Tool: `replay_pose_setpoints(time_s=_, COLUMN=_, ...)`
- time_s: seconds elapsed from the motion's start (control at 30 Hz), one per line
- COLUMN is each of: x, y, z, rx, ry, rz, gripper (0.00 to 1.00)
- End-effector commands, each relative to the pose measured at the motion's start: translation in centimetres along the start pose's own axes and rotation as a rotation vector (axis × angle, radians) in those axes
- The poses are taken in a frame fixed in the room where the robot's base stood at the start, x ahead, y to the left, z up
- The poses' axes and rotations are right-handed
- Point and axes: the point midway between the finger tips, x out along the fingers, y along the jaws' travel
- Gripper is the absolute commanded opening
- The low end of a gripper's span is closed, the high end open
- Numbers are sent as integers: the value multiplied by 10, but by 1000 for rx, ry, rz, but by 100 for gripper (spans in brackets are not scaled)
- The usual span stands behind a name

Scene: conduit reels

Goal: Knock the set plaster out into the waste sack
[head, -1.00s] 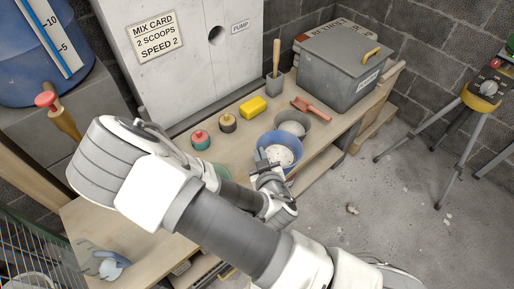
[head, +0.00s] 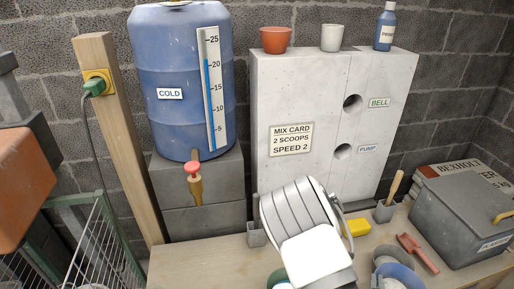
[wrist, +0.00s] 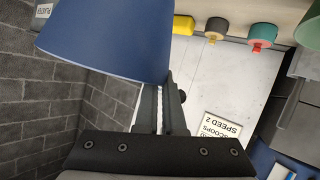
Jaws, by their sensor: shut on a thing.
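A blue bowl (head: 418,279) shows at the bottom right of the head view, cut off by the frame edge, with pale plaster (head: 393,284) inside. In the wrist view the blue bowl (wrist: 110,40) fills the upper left, showing only its outer wall. My gripper (wrist: 168,88) is shut on the bowl at its edge. In the head view my arm shows at the bottom centre and the gripper is out of frame. Whether the bowl is off the bench cannot be told. No waste sack is seen.
A blue barrel (head: 178,110) with a red tap and a wire rack (head: 97,240) are left. The bench's left end is bare.

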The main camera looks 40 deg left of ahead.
Motion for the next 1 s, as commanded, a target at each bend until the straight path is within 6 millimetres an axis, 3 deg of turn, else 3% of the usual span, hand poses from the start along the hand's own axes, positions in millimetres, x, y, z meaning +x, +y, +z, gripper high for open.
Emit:
replay_pose_setpoints(time_s=0.6, x=15, y=129, z=-43, rx=61, ry=-17, rz=153, gripper=0)
replay_pose_setpoints(time_s=0.8, x=14, y=156, z=-49, rx=62, ry=-18, rz=180, gripper=0)
replay_pose_setpoints(time_s=1.0, x=13, y=165, z=-50, rx=62, ry=-18, rz=189, gripper=0)
